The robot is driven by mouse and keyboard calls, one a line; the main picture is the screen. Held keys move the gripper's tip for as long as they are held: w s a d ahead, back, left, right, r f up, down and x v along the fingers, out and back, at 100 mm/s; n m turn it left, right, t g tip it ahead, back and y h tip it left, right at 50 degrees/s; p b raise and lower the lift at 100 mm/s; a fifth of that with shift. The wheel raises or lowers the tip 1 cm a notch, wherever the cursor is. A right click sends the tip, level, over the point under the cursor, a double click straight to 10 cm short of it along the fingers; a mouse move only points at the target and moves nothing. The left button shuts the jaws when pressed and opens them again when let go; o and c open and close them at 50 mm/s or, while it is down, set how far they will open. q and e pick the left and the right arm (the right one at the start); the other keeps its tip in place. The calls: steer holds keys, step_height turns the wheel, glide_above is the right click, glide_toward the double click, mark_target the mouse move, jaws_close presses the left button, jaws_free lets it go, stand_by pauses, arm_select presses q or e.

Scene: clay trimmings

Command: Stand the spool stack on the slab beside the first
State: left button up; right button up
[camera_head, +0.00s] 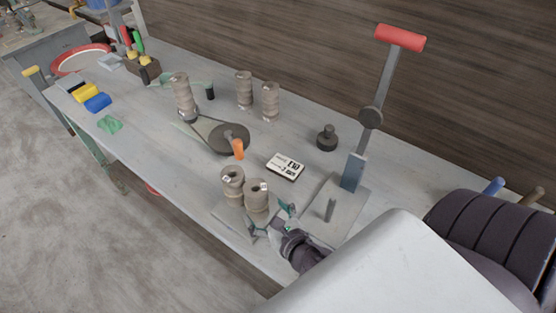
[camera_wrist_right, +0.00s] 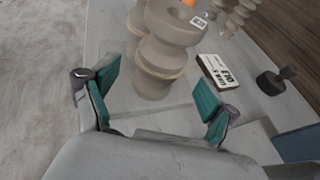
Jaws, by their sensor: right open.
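Two grey-brown clay spool stacks stand side by side on a thin grey slab (camera_head: 222,215) near the table's front edge. The left stack (camera_head: 232,182) and the right stack (camera_head: 257,196) are upright, close together, with small white labels. My right gripper (camera_head: 268,218) is open and empty on the near side of the right stack. In the right wrist view its teal fingers (camera_wrist_right: 158,92) are spread wide. The nearer stack (camera_wrist_right: 158,62) stands ahead between them, with no finger seen gripping it. The other stack is partly hidden behind it. My left gripper is not in view.
A lever press with a red handle (camera_head: 400,38) stands right of the slab. A printed white box (camera_head: 286,167) and a dark weight (camera_head: 327,138) lie behind. More spool stacks (camera_head: 244,90) stand farther back, beyond a dark disc (camera_head: 228,136) with an orange handle. The front-left tabletop is mostly clear.

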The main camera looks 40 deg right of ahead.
steer(key=b+v, duration=0.1)
steer(key=v, duration=0.6)
stand_by(0.4)
